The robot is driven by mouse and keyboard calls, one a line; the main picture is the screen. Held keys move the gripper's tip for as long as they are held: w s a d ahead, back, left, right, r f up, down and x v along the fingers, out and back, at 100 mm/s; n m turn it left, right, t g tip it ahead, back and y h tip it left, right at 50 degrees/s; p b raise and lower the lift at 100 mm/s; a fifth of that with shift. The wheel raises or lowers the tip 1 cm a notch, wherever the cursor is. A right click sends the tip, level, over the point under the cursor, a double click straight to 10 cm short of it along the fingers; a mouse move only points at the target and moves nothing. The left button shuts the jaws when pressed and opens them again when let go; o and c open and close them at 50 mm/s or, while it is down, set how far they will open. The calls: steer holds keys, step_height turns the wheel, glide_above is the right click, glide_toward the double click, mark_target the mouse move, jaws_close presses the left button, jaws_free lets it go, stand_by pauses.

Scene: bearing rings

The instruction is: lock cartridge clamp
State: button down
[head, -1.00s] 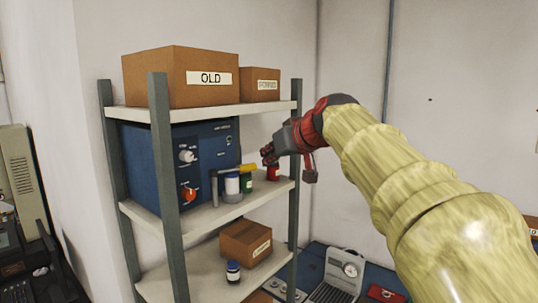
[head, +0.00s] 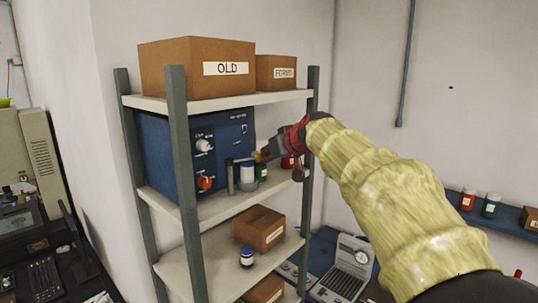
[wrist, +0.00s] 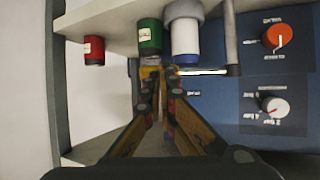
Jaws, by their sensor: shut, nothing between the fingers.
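The clamp is a grey post (head: 229,177) with an arm across its top, on the middle shelf in front of the blue machine. My gripper (head: 261,156) is shut and empty. The yellow end is mostly hidden in the head view.
The blue machine (head: 166,150) has a white knob (head: 204,146) and an orange-red knob (head: 205,183). A green jar (head: 261,172) and a red jar (head: 288,162) stand close to the clamp. A shelf post (head: 310,130) stands near my arm. The upper shelf board (head: 240,103) is overhead.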

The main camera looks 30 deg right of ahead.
steer(key=shift+w+d+f, duration=0.1)
steer(key=w+n+y+b, duration=0.1)
steer(key=y+b, duration=0.1)
steer(key=w+d+n+y+b, duration=0.1)
steer(key=w+n+b, duration=0.1)
steer(key=b, duration=0.1)
steer(key=shift+w+n+y, duration=0.3)
steer(key=shift+y, duration=0.1)
steer(key=shift+w+a+b, duration=0.15)
steer(key=shift+w+b, duration=0.15)
steer(key=shift+w, duration=0.25)
steer(key=shift+s, duration=0.1)
